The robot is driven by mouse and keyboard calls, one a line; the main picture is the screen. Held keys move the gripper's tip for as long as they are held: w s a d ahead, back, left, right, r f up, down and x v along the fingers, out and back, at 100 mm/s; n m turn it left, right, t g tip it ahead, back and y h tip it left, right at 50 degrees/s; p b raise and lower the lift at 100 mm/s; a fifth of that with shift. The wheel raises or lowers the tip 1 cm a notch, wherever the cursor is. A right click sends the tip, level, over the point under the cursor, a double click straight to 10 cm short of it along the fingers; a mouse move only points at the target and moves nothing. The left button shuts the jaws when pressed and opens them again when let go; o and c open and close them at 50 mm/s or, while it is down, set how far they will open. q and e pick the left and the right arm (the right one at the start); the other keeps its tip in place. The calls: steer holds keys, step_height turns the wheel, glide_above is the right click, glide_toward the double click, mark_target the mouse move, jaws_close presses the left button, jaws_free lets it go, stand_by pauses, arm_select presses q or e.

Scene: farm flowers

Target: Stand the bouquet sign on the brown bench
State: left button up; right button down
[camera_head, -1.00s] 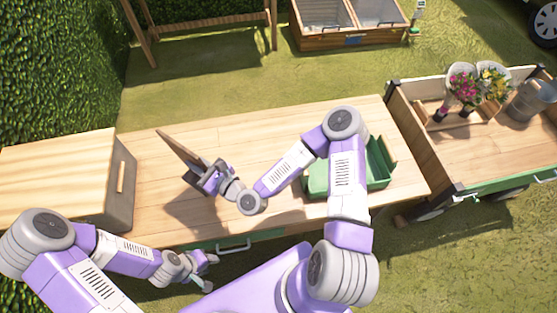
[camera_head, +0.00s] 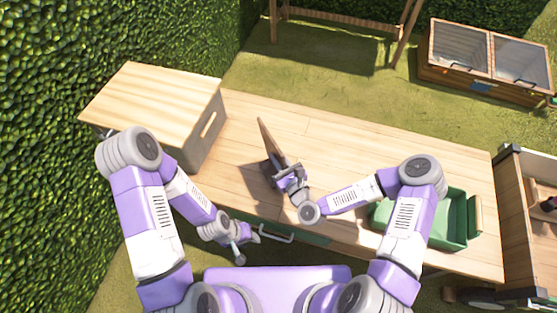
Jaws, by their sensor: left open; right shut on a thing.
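My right gripper (camera_head: 287,177) is shut on a thin brown board, the sign (camera_head: 271,143). The sign is tilted and seen almost edge-on, so its face and any bouquet picture are hidden. It is over the left-middle part of the light wooden worktable (camera_head: 330,150); I cannot tell whether its lower edge touches the top. My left gripper (camera_head: 247,249) is open and empty, low in front of the table's front edge. A brown wooden frame like a bench (camera_head: 335,20) stands on the grass behind the table, partly cut off at the top; I cannot tell whether it is the brown bench.
A large wooden box (camera_head: 155,95) stands at the table's left end. A green tray (camera_head: 450,225) is at the right end, partly behind my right arm. A wooden cart (camera_head: 525,230) adjoins the right. A cold frame (camera_head: 480,70) sits on the grass behind. A hedge (camera_head: 50,150) borders the left.

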steer(key=shift+f, duration=0.3)
steer(key=shift+f, duration=0.15)
steer(key=c, duration=1.1)
jaws_free()
steer(key=shift+s+r, duration=0.1)
steer(key=shift+r, duration=0.1)
